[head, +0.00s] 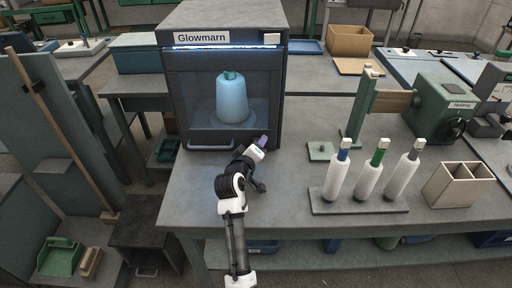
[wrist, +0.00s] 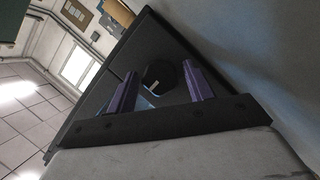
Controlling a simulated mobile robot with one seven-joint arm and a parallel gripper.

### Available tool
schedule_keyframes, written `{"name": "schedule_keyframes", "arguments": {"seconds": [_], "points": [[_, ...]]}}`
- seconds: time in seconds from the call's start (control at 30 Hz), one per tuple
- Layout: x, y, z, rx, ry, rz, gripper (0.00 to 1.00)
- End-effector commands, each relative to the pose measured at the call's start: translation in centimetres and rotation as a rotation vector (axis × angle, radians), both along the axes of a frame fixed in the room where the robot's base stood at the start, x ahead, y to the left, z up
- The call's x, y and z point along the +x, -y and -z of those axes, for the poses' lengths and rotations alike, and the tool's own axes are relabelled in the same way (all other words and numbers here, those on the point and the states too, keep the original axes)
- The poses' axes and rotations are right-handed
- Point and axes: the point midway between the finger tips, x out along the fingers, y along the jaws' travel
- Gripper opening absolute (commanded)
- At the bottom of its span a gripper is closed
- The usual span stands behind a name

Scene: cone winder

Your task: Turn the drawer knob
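A round black knob (wrist: 159,77) with a pale mark on its face sits on a dark panel (wrist: 110,92) in the wrist view. My gripper (wrist: 160,70) is open, with its two purple fingers apart, one on each side of the knob in the picture. I cannot tell whether the fingers reach around the knob or stop short of it. In the head view my gripper (head: 262,142) is by the lower right front corner of the dark Glowmarn cabinet (head: 222,60). The knob cannot be made out in the head view.
A blue cone (head: 230,98) stands behind the cabinet's lit front. A rack (head: 375,207) with three white spools and a divided wooden box (head: 457,185) stand to the right on the grey table (head: 285,200). The tabletop beside my gripper is clear.

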Motion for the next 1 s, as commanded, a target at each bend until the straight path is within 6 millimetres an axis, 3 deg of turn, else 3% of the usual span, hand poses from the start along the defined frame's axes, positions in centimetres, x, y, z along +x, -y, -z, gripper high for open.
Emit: {"name": "schedule_keyframes", "arguments": {"seconds": [0.03, 0.3, 0.67, 1.0], "points": [[-0.01, -0.01, 0.01, 0.0, 0.0, 0.0, 0.45], [-0.03, -0.02, 0.0, 0.0, 0.0, 0.0, 0.13], [-0.03, 0.06, -0.17, 0.074, 0.0, 0.001, 0.14], [-0.04, 0.2, -0.35, 0.337, 0.0, 0.002, 0.14]]}}
